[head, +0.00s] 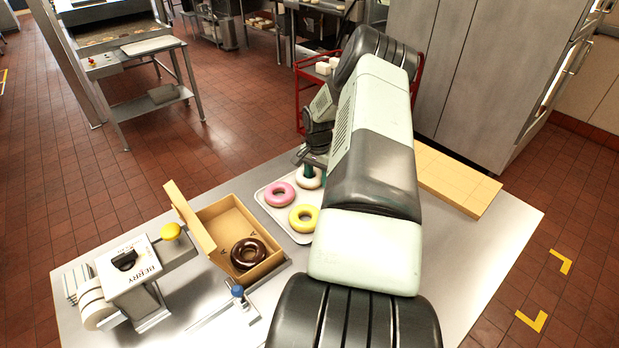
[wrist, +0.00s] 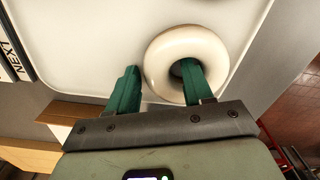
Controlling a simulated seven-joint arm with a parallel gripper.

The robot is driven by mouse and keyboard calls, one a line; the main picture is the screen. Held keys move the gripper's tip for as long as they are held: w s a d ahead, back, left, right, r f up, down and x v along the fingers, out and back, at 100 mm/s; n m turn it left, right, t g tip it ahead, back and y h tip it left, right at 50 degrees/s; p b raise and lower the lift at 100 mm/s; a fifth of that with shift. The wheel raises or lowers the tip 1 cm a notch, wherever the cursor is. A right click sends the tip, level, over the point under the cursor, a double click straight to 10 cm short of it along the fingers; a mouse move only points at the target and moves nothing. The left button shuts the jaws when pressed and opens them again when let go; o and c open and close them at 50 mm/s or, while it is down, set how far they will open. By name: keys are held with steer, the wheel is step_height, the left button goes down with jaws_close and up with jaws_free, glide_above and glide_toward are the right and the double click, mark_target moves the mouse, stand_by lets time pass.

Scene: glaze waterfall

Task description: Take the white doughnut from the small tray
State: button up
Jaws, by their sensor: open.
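The white doughnut (head: 308,179) lies on the small white tray (head: 266,206) beside a pink doughnut (head: 280,194) and a yellow doughnut (head: 304,217). In the wrist view the white doughnut (wrist: 157,62) fills the upper middle, on the bare tray surface (wrist: 85,40). My gripper (wrist: 158,82) is open and straddles the doughnut's near left side: one green finger is at its hole, the other is outside its left edge. In the head view my arm hides part of the tray, and the gripper's fingers (head: 308,171) show at the white doughnut. I cannot tell whether the fingers touch it.
An open cardboard box (head: 213,222) holding a chocolate doughnut (head: 247,252) stands left of the tray. A label machine (head: 130,273) is at the table's left end. A pale board (head: 455,180) lies at the right. The table's front right (head: 480,260) is clear.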

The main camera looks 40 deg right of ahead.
steer(key=c, duration=0.8)
